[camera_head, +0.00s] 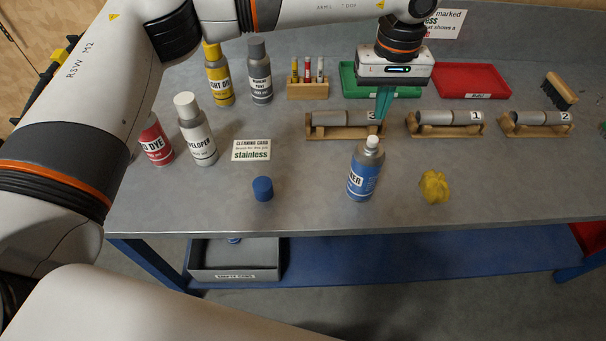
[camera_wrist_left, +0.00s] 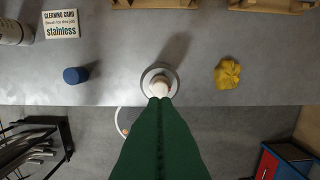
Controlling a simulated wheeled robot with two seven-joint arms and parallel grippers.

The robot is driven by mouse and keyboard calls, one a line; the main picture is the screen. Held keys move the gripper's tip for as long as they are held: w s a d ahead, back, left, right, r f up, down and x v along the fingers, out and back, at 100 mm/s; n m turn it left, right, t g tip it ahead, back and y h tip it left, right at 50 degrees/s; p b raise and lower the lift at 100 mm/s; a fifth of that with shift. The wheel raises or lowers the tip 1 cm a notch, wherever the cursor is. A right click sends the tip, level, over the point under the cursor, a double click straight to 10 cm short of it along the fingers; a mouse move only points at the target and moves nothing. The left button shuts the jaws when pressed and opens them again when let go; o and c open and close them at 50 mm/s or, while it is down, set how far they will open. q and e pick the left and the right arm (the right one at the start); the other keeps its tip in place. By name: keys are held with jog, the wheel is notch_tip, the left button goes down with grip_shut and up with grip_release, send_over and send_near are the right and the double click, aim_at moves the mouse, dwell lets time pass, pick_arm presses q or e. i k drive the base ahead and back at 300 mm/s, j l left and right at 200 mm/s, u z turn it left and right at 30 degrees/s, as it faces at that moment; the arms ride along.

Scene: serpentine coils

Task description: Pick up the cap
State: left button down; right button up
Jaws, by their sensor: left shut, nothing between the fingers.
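A blue cap (camera_head: 263,189) stands on the grey bench near its front edge, and it also shows in the left wrist view (camera_wrist_left: 75,75). My left gripper (camera_head: 381,119) points down with its green fingers shut and empty. It is to the right of the cap, above the blue spray can (camera_head: 363,180), well apart from the cap. In the left wrist view the closed fingertips (camera_wrist_left: 160,98) overlap the can's white nozzle; I cannot tell whether they touch it. My right gripper is not in view.
A yellow crumpled cloth (camera_head: 434,187) lies right of the can. A cleaning card (camera_head: 251,150) lies behind the cap. Several bottles stand at left. Wooden stands with grey cylinders (camera_head: 345,124) are behind the can. The bench between cap and can is clear.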

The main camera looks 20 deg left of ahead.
aim_at(263, 187)
jog(key=i+l+u, duration=0.1)
jog(key=u, duration=0.3)
jog(key=l+u, duration=0.15)
jog(key=u, duration=0.25)
jog(key=i+l+u, duration=0.1)
jog(key=u, duration=0.3)
